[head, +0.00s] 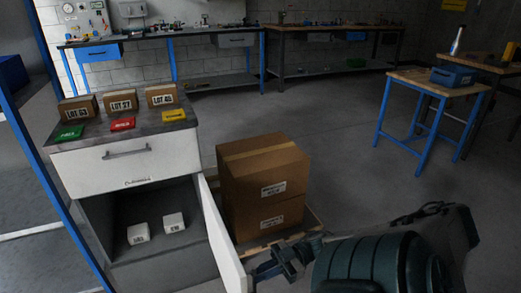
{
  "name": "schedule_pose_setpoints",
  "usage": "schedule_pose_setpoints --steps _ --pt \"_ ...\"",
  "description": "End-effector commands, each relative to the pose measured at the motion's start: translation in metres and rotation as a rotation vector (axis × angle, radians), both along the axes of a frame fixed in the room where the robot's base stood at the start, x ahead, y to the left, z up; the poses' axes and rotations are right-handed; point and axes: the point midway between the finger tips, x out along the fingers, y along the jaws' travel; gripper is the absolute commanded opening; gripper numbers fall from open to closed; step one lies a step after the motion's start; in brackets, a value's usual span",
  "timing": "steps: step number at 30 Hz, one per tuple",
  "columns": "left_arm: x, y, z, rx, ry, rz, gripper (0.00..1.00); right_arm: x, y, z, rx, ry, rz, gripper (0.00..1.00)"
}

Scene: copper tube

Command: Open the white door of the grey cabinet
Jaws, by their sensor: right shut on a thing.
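The grey cabinet (95,215) stands at the left, with a white drawer front above an open compartment. Its white door (221,238) stands swung outward from the right side of the compartment, seen nearly edge-on. My right gripper (266,270) is at the door's outer side near the bottom of the picture, shut on the door. The exact spot it grips is dark and partly hidden. Two small white boxes, a left one (138,233) and a right one (174,222), sit inside the compartment. My left gripper is not in view.
Stacked brown cartons (262,185) on a pallet (308,220) stand close right of the door, near my right gripper. Small boxes and coloured items lie on the cabinet top (146,119). A blue-legged table (434,86) stands far right. The floor between is clear.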

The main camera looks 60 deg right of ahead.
Motion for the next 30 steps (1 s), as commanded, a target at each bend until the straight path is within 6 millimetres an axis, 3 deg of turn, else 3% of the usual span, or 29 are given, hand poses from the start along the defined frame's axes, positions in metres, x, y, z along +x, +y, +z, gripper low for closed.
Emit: schedule_pose_setpoints --steps 6,7,9,10,20,30 --pt "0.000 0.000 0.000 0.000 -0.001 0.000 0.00 0.005 -0.002 0.002 0.000 -0.004 -0.009 0.00" --pt "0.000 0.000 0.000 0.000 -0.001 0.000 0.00 0.005 -0.002 0.002 0.000 -0.004 -0.009 0.17" --pt "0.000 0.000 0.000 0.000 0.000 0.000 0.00 0.005 -0.002 0.003 0.001 -0.004 -0.008 0.30" --pt "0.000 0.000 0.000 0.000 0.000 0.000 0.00 0.004 -0.002 0.002 0.001 -0.004 -0.007 0.33" --pt "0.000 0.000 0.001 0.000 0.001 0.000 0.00 0.000 -0.004 0.001 0.001 -0.001 -0.004 0.33" --pt "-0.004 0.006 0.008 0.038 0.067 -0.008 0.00 -0.029 -0.056 0.001 -0.002 0.002 -0.004 0.33"
